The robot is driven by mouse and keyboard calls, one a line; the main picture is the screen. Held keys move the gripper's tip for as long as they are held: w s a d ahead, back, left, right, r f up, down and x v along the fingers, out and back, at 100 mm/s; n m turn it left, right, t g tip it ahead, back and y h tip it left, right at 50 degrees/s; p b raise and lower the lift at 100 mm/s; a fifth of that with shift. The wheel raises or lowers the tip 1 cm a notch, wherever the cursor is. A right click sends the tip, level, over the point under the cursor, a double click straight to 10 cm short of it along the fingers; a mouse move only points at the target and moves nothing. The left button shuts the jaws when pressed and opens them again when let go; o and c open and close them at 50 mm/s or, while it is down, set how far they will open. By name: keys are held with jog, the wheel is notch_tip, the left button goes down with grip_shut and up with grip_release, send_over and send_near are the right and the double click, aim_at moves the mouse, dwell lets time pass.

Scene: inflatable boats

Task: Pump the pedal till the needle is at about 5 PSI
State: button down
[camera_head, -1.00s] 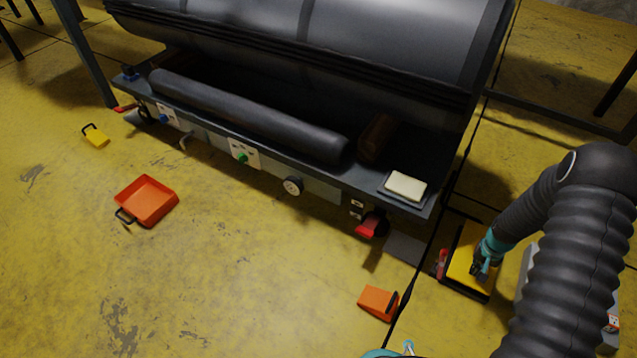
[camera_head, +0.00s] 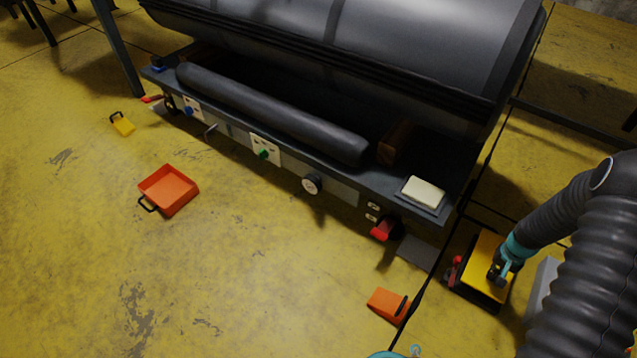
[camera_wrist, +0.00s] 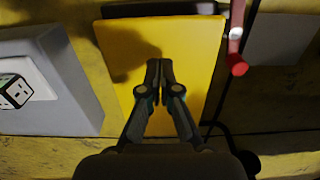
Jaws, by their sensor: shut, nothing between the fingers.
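The yellow foot pedal (camera_head: 489,264) sits on the floor at the right, on a dark base. It fills the middle of the wrist view (camera_wrist: 185,45). My gripper (camera_head: 497,274) is shut and empty, its fingertips over the pedal plate. In the wrist view the closed fingertips (camera_wrist: 159,66) lie in front of the yellow surface; I cannot tell whether they touch it.
A red lever (camera_wrist: 236,45) stands beside the pedal. A grey box with a socket (camera_wrist: 40,85) is on its other side. The boat bench (camera_head: 330,160) stands behind. An orange tray (camera_head: 168,188), a small orange piece (camera_head: 384,303) and a yellow one (camera_head: 122,124) lie on the floor.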

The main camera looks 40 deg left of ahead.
jog(key=shift+f, duration=0.15)
jog(key=shift+f+b, duration=1.25)
jog(key=shift+f, duration=0.95)
jog(key=shift+r+p, duration=1.3)
jog(key=shift+r, duration=1.1)
jog(key=shift+f, duration=0.1)
jog(key=shift+f+b, duration=1.15)
jog(key=shift+f, duration=1.2)
jog(key=shift+r+p, duration=1.1)
jog(key=shift+r, duration=1.3)
